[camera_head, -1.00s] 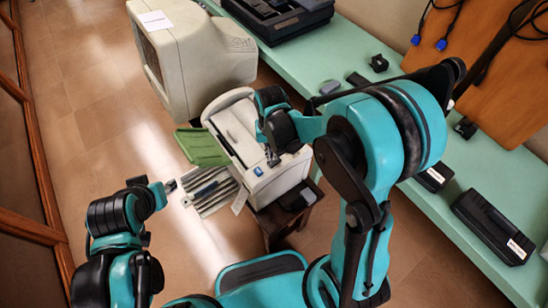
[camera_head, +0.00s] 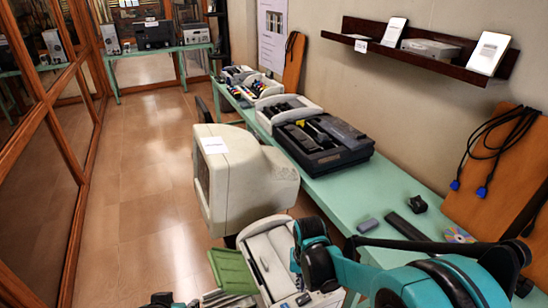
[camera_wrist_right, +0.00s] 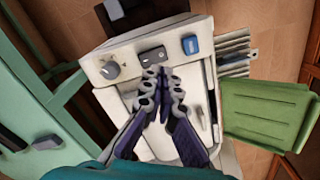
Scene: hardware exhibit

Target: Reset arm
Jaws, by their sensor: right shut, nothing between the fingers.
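My right arm comes in from the lower right in the head view. Its gripper (camera_head: 303,298) is over the front of a white office machine (camera_head: 254,249), close to the bottom edge. In the right wrist view the gripper's fingers (camera_wrist_right: 163,74) are shut with nothing between them. They point at the machine's front panel (camera_wrist_right: 188,68), which has a knob, a dark socket and a blue switch. I cannot tell whether they touch it. Of my left arm only a small piece shows at the bottom edge; its fingers cannot be made out.
A beige monitor (camera_head: 245,185) stands behind the machine. A green tray (camera_head: 230,272) is at the machine's left side. A long green table (camera_head: 345,190) with a black device (camera_head: 322,143) runs along the right wall, under a shelf (camera_head: 450,58). The floor at left is clear.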

